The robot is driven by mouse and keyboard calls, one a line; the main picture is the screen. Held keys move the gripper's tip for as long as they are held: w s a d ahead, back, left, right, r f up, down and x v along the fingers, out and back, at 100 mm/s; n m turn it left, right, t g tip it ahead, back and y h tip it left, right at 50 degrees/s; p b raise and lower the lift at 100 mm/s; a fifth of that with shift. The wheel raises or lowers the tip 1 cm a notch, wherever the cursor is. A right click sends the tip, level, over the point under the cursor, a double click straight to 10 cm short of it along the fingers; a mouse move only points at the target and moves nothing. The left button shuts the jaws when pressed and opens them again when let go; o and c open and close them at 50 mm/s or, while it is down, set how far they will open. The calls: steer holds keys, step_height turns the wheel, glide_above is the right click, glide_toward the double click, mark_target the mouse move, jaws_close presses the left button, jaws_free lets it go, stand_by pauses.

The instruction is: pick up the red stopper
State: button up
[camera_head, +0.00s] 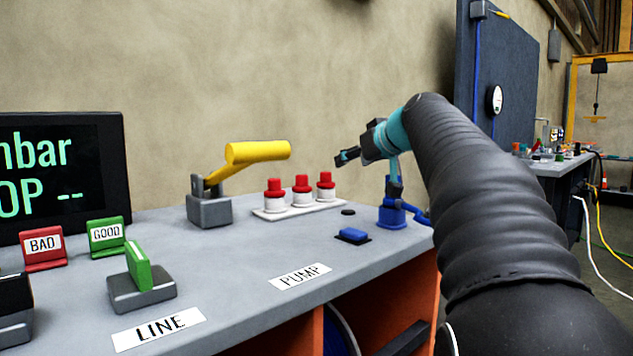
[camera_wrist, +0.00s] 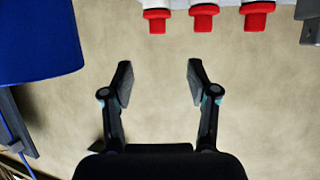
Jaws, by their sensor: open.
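Three red stoppers stand in a row in the head view: a left one (camera_head: 274,187), a middle one (camera_head: 302,184) and a right one (camera_head: 326,180). Each sits on a white round body on a white strip (camera_head: 333,207). In the wrist view they appear upside down along the top edge (camera_wrist: 157,14) (camera_wrist: 203,16) (camera_wrist: 256,16). My gripper (camera_head: 347,157) is above and to the right of the row, apart from it. In the wrist view its two fingers (camera_wrist: 160,77) are spread with nothing between them.
A yellow-handled lever (camera_head: 258,152) on a grey block stands left of the stoppers. A blue valve-like part (camera_head: 392,214) and a blue button (camera_head: 353,235) are to the right. A green switch (camera_head: 138,265) and a dark display (camera_head: 62,170) are further left. The bench front is mostly clear.

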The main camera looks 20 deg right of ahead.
steer(key=p, duration=0.1)
glide_toward(328, 173)
steer(key=x, duration=0.5)
steer(key=shift+p+x, duration=0.55)
steer(key=shift+x, duration=2.15)
steer(key=shift+r, duration=0.1)
jaws_close()
